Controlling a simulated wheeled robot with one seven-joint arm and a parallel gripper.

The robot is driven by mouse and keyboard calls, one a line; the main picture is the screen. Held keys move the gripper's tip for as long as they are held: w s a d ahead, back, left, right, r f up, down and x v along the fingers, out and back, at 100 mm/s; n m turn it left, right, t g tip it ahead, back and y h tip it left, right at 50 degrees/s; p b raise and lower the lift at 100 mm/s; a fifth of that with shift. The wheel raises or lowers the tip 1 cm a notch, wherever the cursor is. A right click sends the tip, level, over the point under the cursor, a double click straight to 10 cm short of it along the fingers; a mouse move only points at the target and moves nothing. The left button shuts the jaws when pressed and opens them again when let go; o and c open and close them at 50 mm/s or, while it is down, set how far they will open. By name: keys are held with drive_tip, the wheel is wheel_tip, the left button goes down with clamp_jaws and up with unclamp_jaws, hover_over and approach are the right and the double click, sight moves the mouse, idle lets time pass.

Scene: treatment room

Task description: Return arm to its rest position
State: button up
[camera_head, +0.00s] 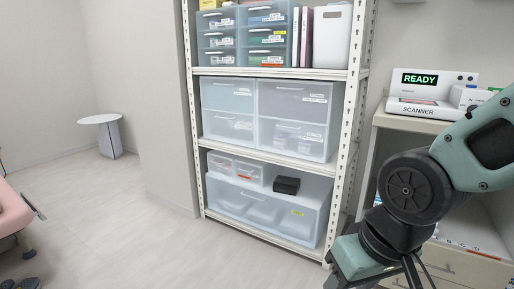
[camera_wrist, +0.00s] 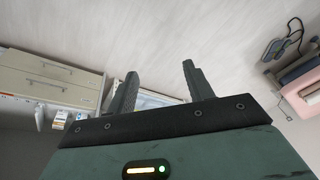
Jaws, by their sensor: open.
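My arm (camera_head: 415,185) reaches in from the right side of the head view, bent at a dark round joint, and hangs down in front of the scanner cabinet. My gripper (camera_wrist: 159,69) shows in the wrist view with its two dark fingers apart. Nothing is between the fingers, and pale floor shows behind them. In the head view the lower end of the arm runs to the bottom edge, and the fingertips cannot be made out clearly there.
A white shelf rack (camera_head: 280,73) with clear drawers and bins stands close, left of my arm. A scanner (camera_head: 430,106) reading READY sits on the cabinet at right. A small round table (camera_head: 99,119) and a pink chair (camera_head: 10,205) are at left. The middle floor is clear.

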drive_tip(key=s+n+g+h, duration=0.15)
drive_tip(key=s+n, duration=0.25)
drive_tip(key=s, duration=0.4)
wheel_tip(320, 180, up, 27)
drive_tip(key=p, duration=2.7)
drive_tip(key=shift+s+d+g+p, duration=0.15)
drive_tip(key=shift+s+g+p, duration=0.1)
drive_tip(key=shift+g+p, duration=0.1)
